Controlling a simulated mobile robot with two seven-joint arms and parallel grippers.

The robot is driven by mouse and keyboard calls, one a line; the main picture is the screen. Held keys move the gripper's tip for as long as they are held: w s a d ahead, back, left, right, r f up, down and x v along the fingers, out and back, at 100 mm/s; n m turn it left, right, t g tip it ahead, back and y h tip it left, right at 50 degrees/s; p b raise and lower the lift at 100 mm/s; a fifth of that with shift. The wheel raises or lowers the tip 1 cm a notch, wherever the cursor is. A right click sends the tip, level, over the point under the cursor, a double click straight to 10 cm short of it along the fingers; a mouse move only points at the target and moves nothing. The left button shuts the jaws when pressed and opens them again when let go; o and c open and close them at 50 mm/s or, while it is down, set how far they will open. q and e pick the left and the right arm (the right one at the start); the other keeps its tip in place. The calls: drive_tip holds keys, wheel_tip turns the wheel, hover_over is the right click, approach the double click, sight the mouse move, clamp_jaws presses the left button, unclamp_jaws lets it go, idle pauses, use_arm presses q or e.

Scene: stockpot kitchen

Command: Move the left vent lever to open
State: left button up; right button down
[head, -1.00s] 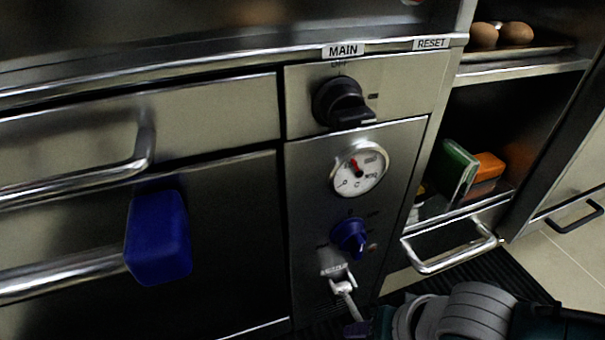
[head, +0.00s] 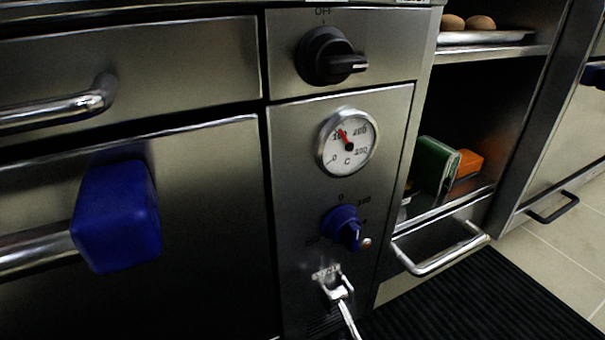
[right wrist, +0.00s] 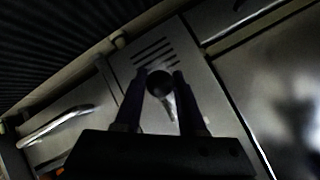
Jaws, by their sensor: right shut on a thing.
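The vent lever (head: 338,291) is a light metal lever low on the control panel. It slants down and right past the bottom edge of the head view, under a small label that I cannot read. In the right wrist view the dark round end of the lever (right wrist: 160,84) sits between the two fingers of my right gripper (right wrist: 161,76), which is shut on it. Slots in the panel lie just beyond the fingertips. My left gripper shows in neither view.
Above the lever are a blue knob (head: 343,228), a round dial (head: 347,142) and a black knob (head: 328,57). A blue block-like thing (head: 117,216) hangs on the oven handle at left. An open shelf compartment with a metal handle (head: 440,250) stands right, above a dark ribbed mat (head: 480,300).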

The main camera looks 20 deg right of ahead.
drive_tip(key=shift+s+d+f, duration=0.1)
drive_tip(key=shift+f, duration=0.05)
drive_tip(key=c, duration=0.9)
unclamp_jaws()
drive_tip(key=o, duration=0.4)
drive_tip(key=shift+s+r+p, duration=0.15)
drive_tip(key=shift+r+p, duration=0.3)
drive_tip(key=p+v, duration=0.5)
drive_tip(key=v, duration=0.4)
drive_tip(key=shift+f+p, duration=0.15)
drive_tip(key=shift+p, duration=0.25)
